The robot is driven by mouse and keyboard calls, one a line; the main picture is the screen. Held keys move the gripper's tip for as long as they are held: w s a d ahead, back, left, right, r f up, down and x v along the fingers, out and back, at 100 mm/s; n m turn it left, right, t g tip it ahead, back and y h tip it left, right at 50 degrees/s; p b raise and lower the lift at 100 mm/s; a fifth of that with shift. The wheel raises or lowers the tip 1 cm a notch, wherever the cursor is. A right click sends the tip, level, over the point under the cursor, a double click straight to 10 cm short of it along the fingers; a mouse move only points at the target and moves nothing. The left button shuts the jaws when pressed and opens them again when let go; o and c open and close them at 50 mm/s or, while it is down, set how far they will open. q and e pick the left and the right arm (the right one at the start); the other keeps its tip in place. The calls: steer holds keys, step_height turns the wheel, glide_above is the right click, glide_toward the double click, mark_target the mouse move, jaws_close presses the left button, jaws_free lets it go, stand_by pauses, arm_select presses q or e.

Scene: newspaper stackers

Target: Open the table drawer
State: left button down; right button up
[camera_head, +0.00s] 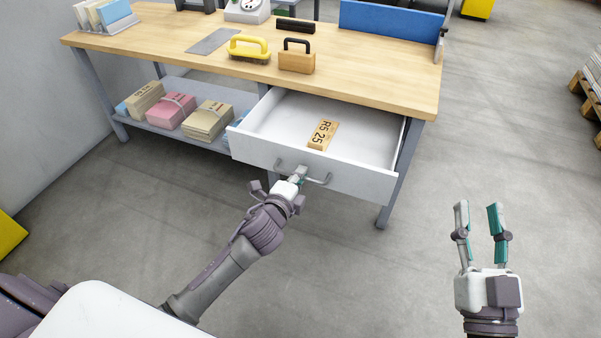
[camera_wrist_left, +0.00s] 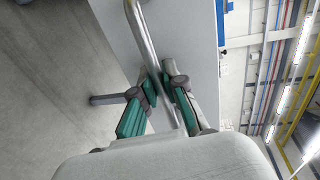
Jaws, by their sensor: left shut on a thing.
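The table (camera_head: 390,80) has a light wooden top and grey metal legs. Its white drawer (camera_head: 372,166) is pulled well out, and its inside shows. A wooden block marked "RS 25" (camera_head: 322,134) lies in the drawer. My left gripper (camera_head: 302,172) is at the drawer front, shut on the bar-shaped metal handle (camera_head: 320,181). In the left wrist view, the handle (camera_wrist_left: 145,40) runs between the fingers of my left gripper (camera_wrist_left: 165,85). My right gripper (camera_head: 479,205) is open and empty over the floor, to the right of the table.
A yellow-handled tool (camera_head: 249,48) and a wooden block with a black handle (camera_head: 297,57) stand on the tabletop. Bundles of paper (camera_head: 208,120) lie on the lower shelf (camera_head: 160,128). A pallet (camera_head: 585,92) stands at the right edge. The floor in front is clear.

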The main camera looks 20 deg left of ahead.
arm_select(q)
steer(key=c, duration=1.2)
jaws_free()
steer(key=shift+s, duration=0.1)
steer(key=v, duration=1.1)
steer(key=shift+s, duration=0.4)
